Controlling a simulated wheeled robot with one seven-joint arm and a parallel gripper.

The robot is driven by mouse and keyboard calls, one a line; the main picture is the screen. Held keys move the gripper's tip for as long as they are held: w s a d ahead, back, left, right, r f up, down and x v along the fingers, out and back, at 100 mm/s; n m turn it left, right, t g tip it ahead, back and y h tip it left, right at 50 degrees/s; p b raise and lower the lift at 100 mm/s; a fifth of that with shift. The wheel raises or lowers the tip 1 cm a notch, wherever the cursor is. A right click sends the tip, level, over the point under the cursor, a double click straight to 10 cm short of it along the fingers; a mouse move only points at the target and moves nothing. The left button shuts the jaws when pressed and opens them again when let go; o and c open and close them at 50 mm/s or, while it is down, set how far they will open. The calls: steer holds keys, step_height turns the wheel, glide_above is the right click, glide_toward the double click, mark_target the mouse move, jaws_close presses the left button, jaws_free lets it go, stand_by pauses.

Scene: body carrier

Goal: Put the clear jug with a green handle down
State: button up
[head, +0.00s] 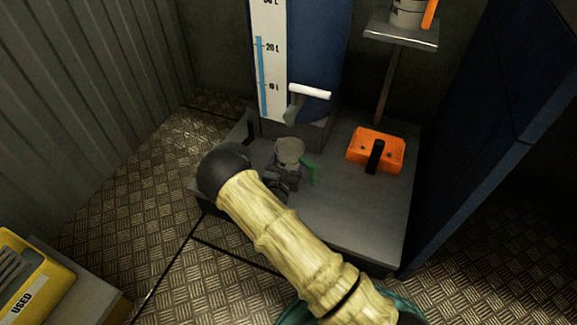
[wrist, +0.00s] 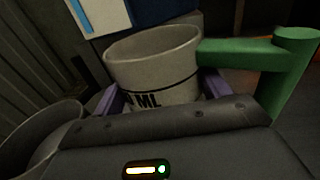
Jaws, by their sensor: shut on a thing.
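The clear jug with a green handle (head: 290,151) is over the grey platform below the dispenser in the head view. It looks upright and greyish, with its green handle to the right. The wrist view shows the jug (wrist: 155,58) close up, with "ML" lettering on its side and the green handle (wrist: 250,52) at right. My gripper (head: 284,172) is shut on the jug's body, with a purple finger on each side. My arm partly hides the jug's lower part, and I cannot tell whether its base touches the platform.
The grey platform (head: 360,215) is bare at front right. An orange block with a black handle (head: 365,145) stands right of the jug. Behind is a blue dispenser with a litre gauge and white-handled tap (head: 310,91). A blue panel (head: 480,130) stands at right, a yellow "USED" bin (head: 40,272) at lower left.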

step_height(320, 180, down, 2)
steer(key=shift+b, duration=0.4)
steer(key=shift+r, duration=0.1)
steer(key=o, duration=1)
steer(key=shift+o, duration=0.2)
